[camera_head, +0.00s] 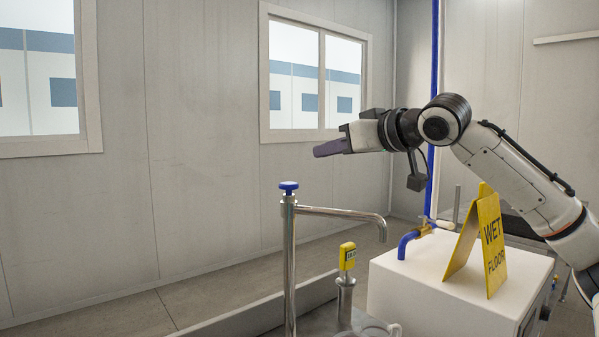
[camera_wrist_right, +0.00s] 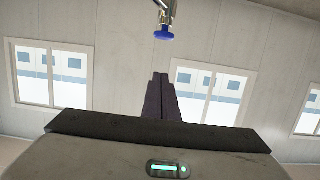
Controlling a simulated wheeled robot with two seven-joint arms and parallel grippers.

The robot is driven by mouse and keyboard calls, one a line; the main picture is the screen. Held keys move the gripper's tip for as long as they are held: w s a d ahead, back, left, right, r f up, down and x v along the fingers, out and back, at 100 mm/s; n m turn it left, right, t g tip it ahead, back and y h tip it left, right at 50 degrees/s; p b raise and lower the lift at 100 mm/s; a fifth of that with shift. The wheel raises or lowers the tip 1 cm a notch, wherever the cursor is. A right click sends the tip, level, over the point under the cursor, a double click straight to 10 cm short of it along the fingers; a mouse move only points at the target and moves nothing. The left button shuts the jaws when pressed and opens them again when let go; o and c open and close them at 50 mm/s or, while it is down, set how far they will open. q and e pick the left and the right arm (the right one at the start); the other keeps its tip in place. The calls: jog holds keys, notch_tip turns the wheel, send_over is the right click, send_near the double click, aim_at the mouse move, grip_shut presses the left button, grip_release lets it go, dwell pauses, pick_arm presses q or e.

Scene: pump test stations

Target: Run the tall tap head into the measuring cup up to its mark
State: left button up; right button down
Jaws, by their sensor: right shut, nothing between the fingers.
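The tall tap head (camera_head: 289,250) is a chrome post with a blue knob (camera_head: 289,187) on top and a spout reaching right, its end bent down. No stream shows at the spout end. A pale rounded rim (camera_head: 385,329) below the spout is cut off by the bottom edge; I cannot tell if it is the measuring cup, and no mark shows. My right gripper (camera_head: 325,149) is shut and empty, above and right of the knob. In the right wrist view its dark fingers (camera_wrist_right: 160,97) are together, apart from the blue knob (camera_wrist_right: 166,32). My left gripper is out of view.
A yellow gauge (camera_head: 347,255) stands on a metal post beside the tap. To the right, a white box (camera_head: 400,290) carries a yellow wet-floor sign (camera_head: 491,245), near a blue pipe (camera_head: 405,243) with a brass valve. Windows line the wall behind; the space above the spout is open.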

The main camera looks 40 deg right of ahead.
jog(key=p, duration=0.5)
send_over(295, 185)
jog(key=s, duration=0.2)
jog(key=f, duration=0.2)
jog(key=f+b, duration=0.1)
jog(key=f, duration=0.1)
jog(key=w+f, duration=0.1)
jog(key=f, duration=0.1)
jog(key=shift+w+f+b, duration=0.15)
jog(key=shift+f+b, duration=0.1)
jog(key=shift+b, duration=0.1)
notch_tip(295, 185, down, 2)
jog(key=shift+f+b, duration=0.1)
jog(key=shift+b, duration=0.6)
